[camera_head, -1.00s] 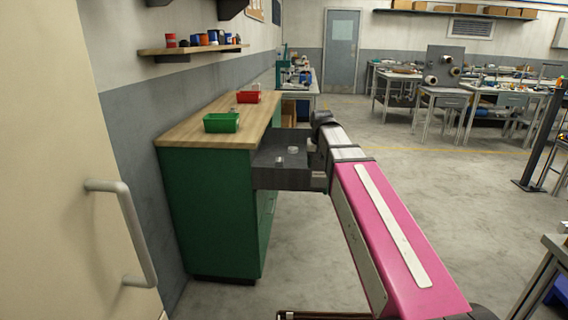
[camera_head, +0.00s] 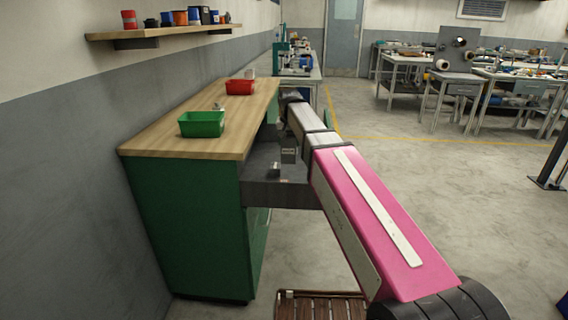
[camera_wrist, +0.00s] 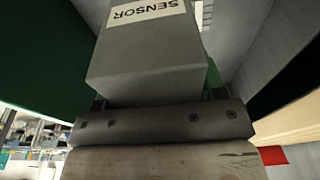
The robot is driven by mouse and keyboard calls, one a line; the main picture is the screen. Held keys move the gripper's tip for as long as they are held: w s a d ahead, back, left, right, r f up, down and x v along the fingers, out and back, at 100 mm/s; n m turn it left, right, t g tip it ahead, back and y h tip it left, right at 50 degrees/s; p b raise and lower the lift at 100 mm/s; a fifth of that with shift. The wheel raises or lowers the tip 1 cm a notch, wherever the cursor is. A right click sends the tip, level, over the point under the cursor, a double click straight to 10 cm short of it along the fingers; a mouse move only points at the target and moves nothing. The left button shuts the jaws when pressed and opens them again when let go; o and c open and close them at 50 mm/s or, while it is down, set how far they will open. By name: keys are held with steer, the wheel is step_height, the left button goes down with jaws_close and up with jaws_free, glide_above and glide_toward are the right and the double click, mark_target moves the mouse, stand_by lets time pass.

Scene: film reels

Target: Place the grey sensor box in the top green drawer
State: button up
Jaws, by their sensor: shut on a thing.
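The grey sensor box (camera_wrist: 150,62) fills the upper middle of the wrist view, its white "SENSOR" label appearing upside down. My gripper (camera_wrist: 157,98) is shut on it. In the head view, the top drawer (camera_head: 275,194) of the green cabinet (camera_head: 190,220) is pulled out and holds small items. My pink and silver arm reaches along the drawer's right side and hides part of it. The gripper and box cannot be made out clearly in the head view. I cannot tell whether the box is over or inside the drawer.
On the wooden worktop (camera_head: 165,140) stand a green bin (camera_head: 201,124) and a red bin (camera_head: 240,87). A wall shelf (camera_head: 160,32) with several small containers hangs above. A slatted brown wooden object (camera_head: 320,306) lies on the floor in front. Open floor spreads to the right.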

mark_target(289, 162)
steer(key=shift+w+a+f, duration=0.15)
steer(key=shift+w+f, duration=0.05)
steer(key=shift+w, duration=0.1)
steer(key=shift+w+f, duration=0.1)
steer(key=shift+f, duration=4.8)
steer(key=shift+f, duration=0.15)
steer(key=o, duration=1.1)
steer(key=shift+o, duration=0.2)
steer(key=r, duration=0.4)
steer(key=s+r, duration=0.1)
steer(key=r, duration=0.3)
steer(key=s+r, duration=0.1)
steer(key=r, duration=0.3)
steer(key=shift+r, duration=0.1)
